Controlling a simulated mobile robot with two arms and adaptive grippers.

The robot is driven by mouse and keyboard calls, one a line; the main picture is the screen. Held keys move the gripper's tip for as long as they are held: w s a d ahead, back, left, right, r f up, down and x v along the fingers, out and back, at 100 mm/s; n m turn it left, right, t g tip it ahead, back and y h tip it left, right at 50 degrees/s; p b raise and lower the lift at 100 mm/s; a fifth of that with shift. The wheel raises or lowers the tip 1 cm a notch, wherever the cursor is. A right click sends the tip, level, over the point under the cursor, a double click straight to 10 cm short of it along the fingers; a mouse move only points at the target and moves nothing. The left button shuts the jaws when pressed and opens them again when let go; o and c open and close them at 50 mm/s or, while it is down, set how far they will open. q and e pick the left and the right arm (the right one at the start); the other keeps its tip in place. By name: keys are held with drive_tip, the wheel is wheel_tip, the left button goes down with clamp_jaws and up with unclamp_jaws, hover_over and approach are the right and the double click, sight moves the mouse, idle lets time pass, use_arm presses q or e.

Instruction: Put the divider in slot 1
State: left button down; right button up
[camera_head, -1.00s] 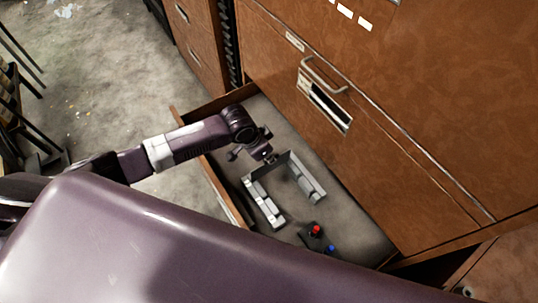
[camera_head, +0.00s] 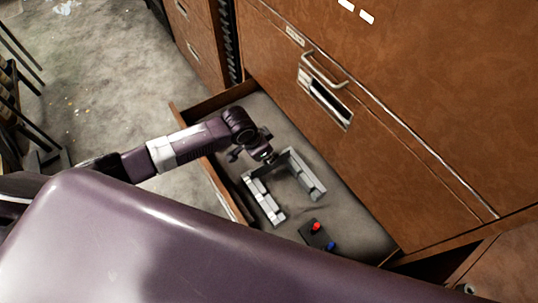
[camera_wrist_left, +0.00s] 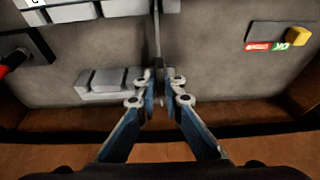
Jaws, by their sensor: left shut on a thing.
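The divider (camera_wrist_left: 157,38) is a thin grey plate, seen edge-on between my fingers in the left wrist view. My left gripper (camera_wrist_left: 160,88) is shut on it. In the head view my left gripper (camera_head: 266,157) reaches down into the open drawer, and the divider (camera_head: 277,161) shows at its tip. Two light-grey slotted rails, one at left (camera_head: 264,201) and one at right (camera_head: 305,176), stand on the drawer floor. The divider is at their far end. I cannot tell whether it sits in a slot. The slot numbers cannot be read. My right gripper is out of view.
A dark box with a red and a blue button (camera_head: 318,236) lies in the drawer near the rails. A plate with a yellow knob (camera_wrist_left: 297,37) shows in the left wrist view. The drawer's wooden walls (camera_head: 218,188) and the cabinet front (camera_head: 400,150) enclose the space.

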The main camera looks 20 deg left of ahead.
use_arm(q)
drive_tip(key=shift+f+b, duration=0.5)
drive_tip(key=shift+f, duration=0.45)
idle(0.4)
drive_tip(key=c, duration=2)
unclamp_jaws()
drive_tip(key=shift+o, duration=0.3)
drive_tip(key=shift+o, duration=1.4)
drive_tip(key=p+v, duration=0.7)
drive_tip(key=p, duration=0.1)
drive_tip(key=shift+p, duration=0.35)
